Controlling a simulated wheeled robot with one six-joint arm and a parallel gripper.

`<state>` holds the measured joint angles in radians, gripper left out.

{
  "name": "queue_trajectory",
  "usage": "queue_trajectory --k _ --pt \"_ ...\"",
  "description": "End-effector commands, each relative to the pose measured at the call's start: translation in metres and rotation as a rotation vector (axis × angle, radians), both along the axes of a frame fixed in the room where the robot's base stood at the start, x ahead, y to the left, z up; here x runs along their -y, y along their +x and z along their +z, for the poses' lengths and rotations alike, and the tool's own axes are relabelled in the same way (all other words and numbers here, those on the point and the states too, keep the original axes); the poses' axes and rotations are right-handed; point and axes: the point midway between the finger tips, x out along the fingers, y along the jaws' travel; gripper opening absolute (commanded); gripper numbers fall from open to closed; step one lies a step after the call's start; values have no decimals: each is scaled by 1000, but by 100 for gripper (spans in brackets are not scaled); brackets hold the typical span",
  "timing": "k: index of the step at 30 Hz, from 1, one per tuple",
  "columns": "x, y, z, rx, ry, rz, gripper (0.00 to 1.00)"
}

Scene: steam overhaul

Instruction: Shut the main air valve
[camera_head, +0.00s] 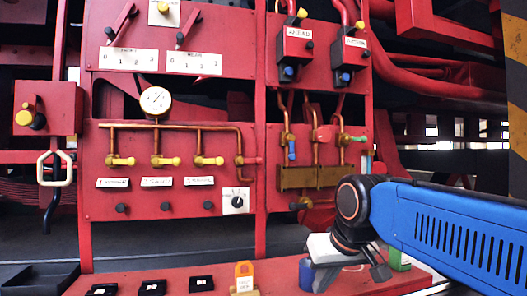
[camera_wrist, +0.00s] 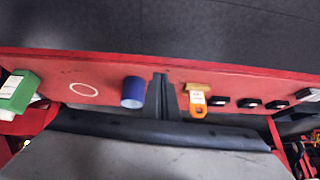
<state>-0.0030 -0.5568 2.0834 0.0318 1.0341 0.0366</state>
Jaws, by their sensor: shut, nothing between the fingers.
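A red panel (camera_head: 225,130) in the head view carries a copper pipe (camera_head: 180,126) with a gauge (camera_head: 155,101) on top. Yellow-handled valves (camera_head: 165,161) sit on its lower branches, handles lying sideways. A red-handled valve (camera_head: 249,160) sits on the pipe's right-hand drop, its handle also sideways. The small labels are unreadable, so I cannot tell which is the main air valve. My gripper (camera_wrist: 161,80) is shut and empty in the wrist view, over the red bench, away from the valves. In the head view my wrist is low at right; its fingertips are not clear there.
The red bench (camera_head: 275,272) holds a blue cylinder (camera_wrist: 133,91), an orange padlock-like piece (camera_head: 243,275), several black blocks (camera_head: 201,284) and a green box (camera_wrist: 19,91). More pipes with coloured handles (camera_head: 325,134) stand right of the panel. My blue arm crosses the lower right.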

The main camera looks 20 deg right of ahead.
Motion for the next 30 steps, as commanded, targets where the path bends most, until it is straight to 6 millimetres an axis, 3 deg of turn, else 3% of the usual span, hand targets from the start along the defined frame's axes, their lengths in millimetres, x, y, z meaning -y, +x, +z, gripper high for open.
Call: queue_trajectory --k 3,15,24,30 --pt "-2 35 51 42 14 -5 0" --pt "-9 135 203 184 62 -21 0" --pt "-15 199 303 291 99 -25 0" --pt "-18 231 354 353 122 -24 0"
